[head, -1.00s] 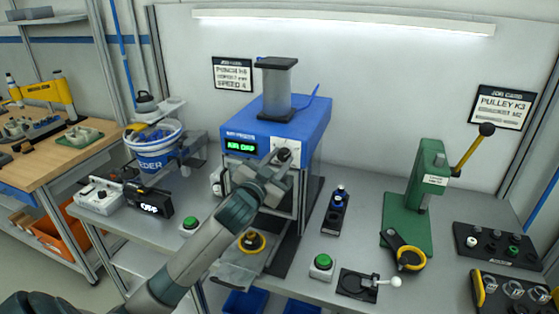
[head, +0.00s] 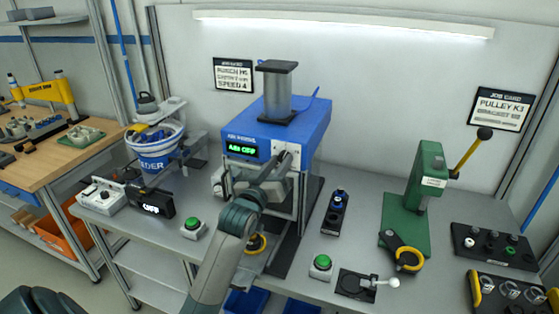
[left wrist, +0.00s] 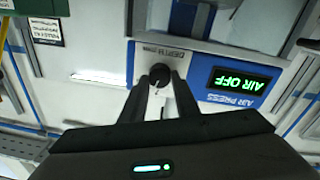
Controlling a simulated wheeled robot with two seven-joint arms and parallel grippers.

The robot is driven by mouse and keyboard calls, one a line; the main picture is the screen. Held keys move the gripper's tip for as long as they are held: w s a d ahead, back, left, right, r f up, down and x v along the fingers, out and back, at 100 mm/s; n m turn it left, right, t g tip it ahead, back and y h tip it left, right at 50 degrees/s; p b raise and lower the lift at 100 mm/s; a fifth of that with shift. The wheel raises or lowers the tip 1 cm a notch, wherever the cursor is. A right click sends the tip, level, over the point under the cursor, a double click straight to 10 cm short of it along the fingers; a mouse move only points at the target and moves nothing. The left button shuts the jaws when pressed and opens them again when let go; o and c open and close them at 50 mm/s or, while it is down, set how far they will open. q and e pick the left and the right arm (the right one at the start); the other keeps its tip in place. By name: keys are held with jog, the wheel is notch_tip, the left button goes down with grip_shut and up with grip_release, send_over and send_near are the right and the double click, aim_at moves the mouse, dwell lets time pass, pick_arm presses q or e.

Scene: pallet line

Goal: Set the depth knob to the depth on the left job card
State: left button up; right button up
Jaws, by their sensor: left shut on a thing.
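The blue air press (head: 310,125) stands at mid-bench with a lit green display (head: 242,150) reading AIR OFF. The dark depth knob (left wrist: 160,74) sits on a pale plate (left wrist: 172,55) labelled DEPTH, upside down in the left wrist view. My left gripper (head: 284,160) is at the press front, its two fingers shut on the knob, which also hides the knob in the head view. The left job card (head: 233,75) hangs on the wall left of the press; its last line reads SPEED 4, its middle line is too blurred to read. My right gripper is not in view.
Green buttons (head: 193,224) and (head: 321,262) sit either side of the press. A green lever press (head: 428,175), a bucket (head: 157,160) and a black display box (head: 152,202) are on the bench. The right job card (head: 501,108) reads PULLEY K3.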

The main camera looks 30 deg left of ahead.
pick_arm(q)
jog(key=shift+n+p, duration=0.6)
jog(key=shift+n, duration=1.1)
jog(key=o, duration=1)
jog(key=shift+o, duration=0.2)
jog(key=shift+f, duration=0.1)
